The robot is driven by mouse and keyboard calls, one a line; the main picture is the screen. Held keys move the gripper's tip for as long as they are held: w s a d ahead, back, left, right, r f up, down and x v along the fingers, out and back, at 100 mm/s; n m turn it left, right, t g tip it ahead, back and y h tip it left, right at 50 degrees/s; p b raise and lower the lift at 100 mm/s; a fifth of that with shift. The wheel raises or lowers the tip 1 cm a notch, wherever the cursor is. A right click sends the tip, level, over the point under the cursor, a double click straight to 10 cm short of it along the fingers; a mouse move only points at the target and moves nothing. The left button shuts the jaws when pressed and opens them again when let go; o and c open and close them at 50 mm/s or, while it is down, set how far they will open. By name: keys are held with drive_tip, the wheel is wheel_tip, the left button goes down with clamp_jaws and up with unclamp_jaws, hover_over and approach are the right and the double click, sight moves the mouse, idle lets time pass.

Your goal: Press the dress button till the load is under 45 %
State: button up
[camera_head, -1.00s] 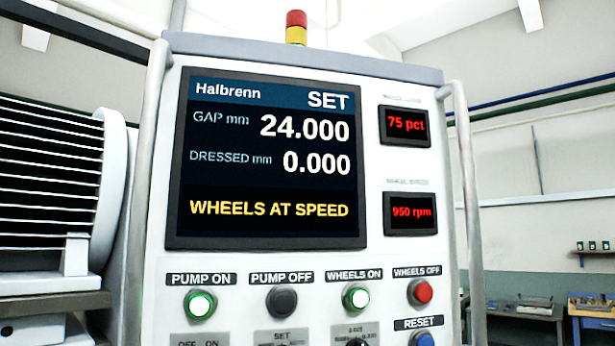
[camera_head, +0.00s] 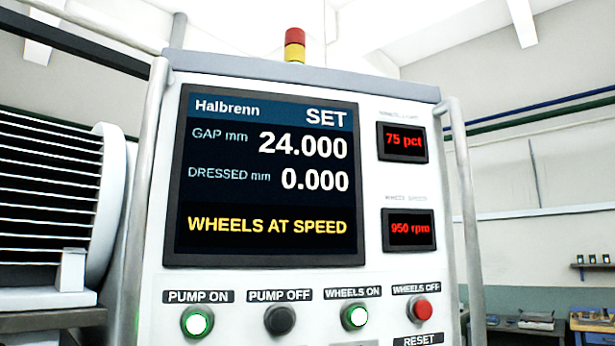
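The control panel (camera_head: 365,105) fills the middle of the head view. Its upper small display (camera_head: 402,142) reads 75 pct in red; the label above it is too faint to read surely. The main screen (camera_head: 265,180) shows SET, GAP 24.000 mm, DRESSED 0.000 mm and WHEELS AT SPEED. A lower display (camera_head: 409,230) reads 950 rpm. The dress button is not in view; the panel's lower part is cut off by the picture edge. My gripper is not in view.
The PUMP ON button (camera_head: 197,321) and WHEELS ON button (camera_head: 354,316) glow green. PUMP OFF (camera_head: 279,319) is dark and WHEELS OFF (camera_head: 419,308) is red. Metal rails (camera_head: 466,220) flank the panel. A finned motor housing (camera_head: 50,200) stands at left.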

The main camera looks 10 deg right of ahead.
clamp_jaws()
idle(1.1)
